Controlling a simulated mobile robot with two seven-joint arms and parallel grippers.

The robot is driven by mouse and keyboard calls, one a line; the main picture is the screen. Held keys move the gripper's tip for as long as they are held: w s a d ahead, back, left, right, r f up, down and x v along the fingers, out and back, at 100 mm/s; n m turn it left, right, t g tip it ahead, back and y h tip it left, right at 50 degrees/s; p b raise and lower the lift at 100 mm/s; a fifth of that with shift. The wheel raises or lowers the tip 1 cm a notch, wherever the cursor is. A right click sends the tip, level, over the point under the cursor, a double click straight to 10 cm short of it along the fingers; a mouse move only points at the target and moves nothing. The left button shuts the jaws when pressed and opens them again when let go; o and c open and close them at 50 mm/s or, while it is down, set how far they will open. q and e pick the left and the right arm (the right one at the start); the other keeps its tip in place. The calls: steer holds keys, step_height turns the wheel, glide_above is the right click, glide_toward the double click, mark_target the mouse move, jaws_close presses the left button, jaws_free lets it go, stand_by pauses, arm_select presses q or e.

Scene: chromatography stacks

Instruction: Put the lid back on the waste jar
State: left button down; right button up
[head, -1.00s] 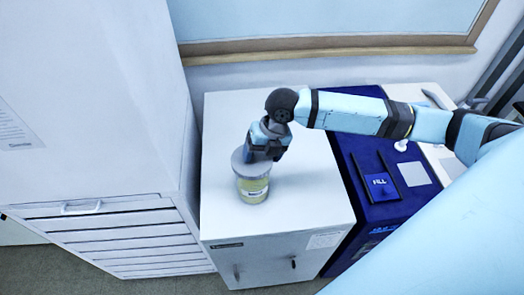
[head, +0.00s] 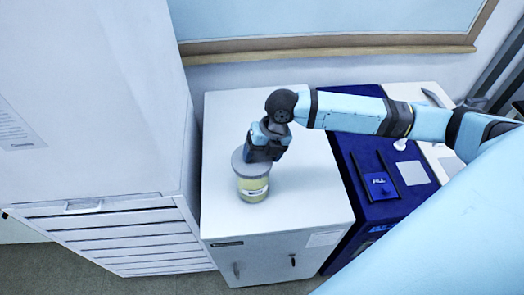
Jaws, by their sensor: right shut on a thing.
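The waste jar (head: 253,189), with a yellow label and yellowish contents, stands upright on the white cabinet top. The grey lid (head: 239,166) lies flat over the jar's mouth; I cannot tell whether it rests fully on the rim. My right gripper (head: 257,158) points down from above and is shut on the lid, covering its right part. My left gripper is not in view.
The white cabinet top (head: 315,195) is clear around the jar. A tall white drawer cabinet (head: 100,120) stands close on the left. A dark blue unit (head: 352,148) with a small panel (head: 379,186) stands on the right. A wall with a wooden-edged board is behind.

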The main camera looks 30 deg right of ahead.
steer(key=o, duration=1)
steer(key=shift+r+p, duration=2.1)
steer(key=shift+r, duration=1.4)
steer(key=shift+c, duration=0.2)
jaws_close()
